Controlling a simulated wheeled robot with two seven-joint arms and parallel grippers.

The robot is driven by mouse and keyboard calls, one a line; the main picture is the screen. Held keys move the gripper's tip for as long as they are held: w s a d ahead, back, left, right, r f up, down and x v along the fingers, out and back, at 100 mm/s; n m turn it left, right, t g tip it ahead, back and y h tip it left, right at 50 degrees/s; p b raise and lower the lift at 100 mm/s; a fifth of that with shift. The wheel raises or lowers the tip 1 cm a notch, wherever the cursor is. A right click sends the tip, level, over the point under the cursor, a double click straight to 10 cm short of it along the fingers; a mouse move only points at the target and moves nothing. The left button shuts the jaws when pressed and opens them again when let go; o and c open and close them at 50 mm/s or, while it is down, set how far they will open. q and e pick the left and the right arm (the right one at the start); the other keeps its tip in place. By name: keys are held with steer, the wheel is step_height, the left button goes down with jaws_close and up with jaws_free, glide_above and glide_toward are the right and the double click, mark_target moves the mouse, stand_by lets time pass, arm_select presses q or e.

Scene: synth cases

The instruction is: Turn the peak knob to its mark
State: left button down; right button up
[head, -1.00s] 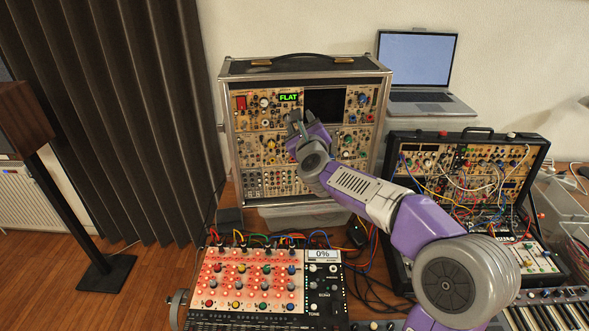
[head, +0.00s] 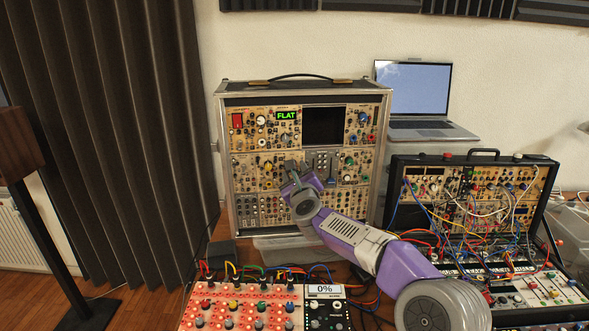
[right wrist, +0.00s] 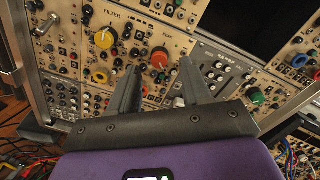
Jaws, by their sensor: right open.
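The upright synth case (head: 230,90) stands at the back with its panel facing me. My right gripper (head: 291,164) is in front of the middle of this panel. In the right wrist view the right gripper (right wrist: 160,67) is open and empty, its fingers spread apart and pointing at the panel. A red knob (right wrist: 159,57) shows between the fingertips. A module marked FILTER, left of the fingers, has a big yellow knob (right wrist: 104,38) and an orange-red knob (right wrist: 100,76). My left gripper is out of view.
A green FLAT display (head: 286,115) and a dark screen (head: 323,126) sit high on the panel. A second, open synth case (head: 480,165) with patch cables stands at right, a laptop (head: 420,90) behind. A mixer with a 0% display (head: 325,289) lies in front.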

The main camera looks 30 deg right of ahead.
steer(key=shift+x, duration=1.3)
steer(key=shift+c, duration=0.2)
jaws_close()
